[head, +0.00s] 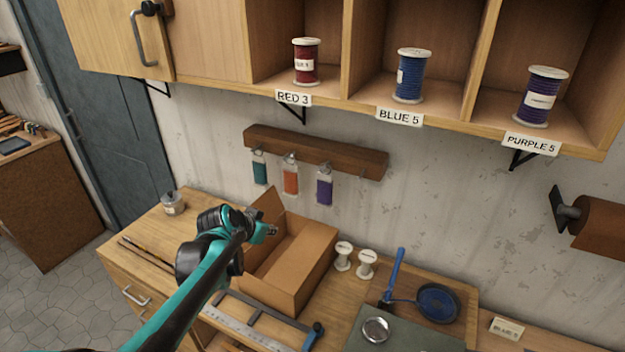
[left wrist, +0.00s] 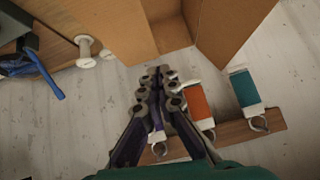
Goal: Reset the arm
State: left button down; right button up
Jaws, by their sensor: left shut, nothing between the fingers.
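My left arm comes in from the lower left in the head view. My right gripper is in neither view.
The cubby shelf holds a red spool (head: 306,62), a blue spool (head: 411,76) and a purple spool (head: 541,97). Tags hang from a wooden rail (head: 315,152) below.

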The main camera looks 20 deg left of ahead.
pick_arm(q)
jog(key=s+d+f+n+b, duration=0.1)
jog(key=s+d+f+b, duration=0.2)
jog(key=s, duration=0.4)
jog(key=s+d+f+n+g+b, duration=0.1)
jog(key=s+d+f+b, duration=0.3)
jog(key=s+f, duration=0.2)
jog(key=s+d+f+n+g+y+b, duration=0.1)
jog(key=s+d+f+b, duration=0.2)
jog(key=s, duration=0.7)
notch_tip(320, 180, down, 2)
jog(key=shift+d+f+b, duration=0.2)
jog(key=shift+d+b, duration=0.1)
jog(key=shift+b, duration=0.25)
